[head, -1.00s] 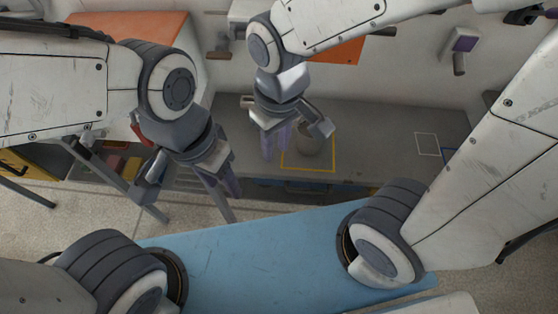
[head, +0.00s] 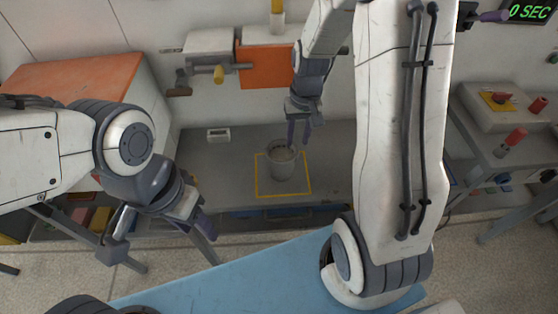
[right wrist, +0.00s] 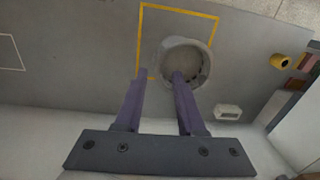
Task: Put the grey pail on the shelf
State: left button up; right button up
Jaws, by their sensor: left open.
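The grey pail (head: 283,163) stands upright inside a yellow outlined square on the grey bench top (head: 335,165). It also shows from above in the right wrist view (right wrist: 187,68), with several small dark marks inside its rim. My right gripper (head: 300,138) is at the pail's far side, its fingers apart. In the right wrist view one finger overlaps the pail's rim and the other lies beside the pail; I cannot tell whether they touch. My left gripper (head: 205,228) is open and empty, left of the pail and nearer. I cannot tell which surface is the shelf.
A small pale block (head: 218,135) lies behind the pail on the bench. An orange-topped cabinet (head: 75,80) stands at left. A side table (head: 495,150) with a red-knobbed control box is at right. A blue surface (head: 230,268) lies in front. The bench around the pail is mostly clear.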

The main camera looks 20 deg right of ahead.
aim_at(293, 159)
jog(key=f, duration=1)
jog(key=shift+w+a+f, duration=0.2)
jog(key=shift+w+a, duration=0.1)
jog(key=shift+a, duration=0.05)
grip_shut()
dwell(1.0)
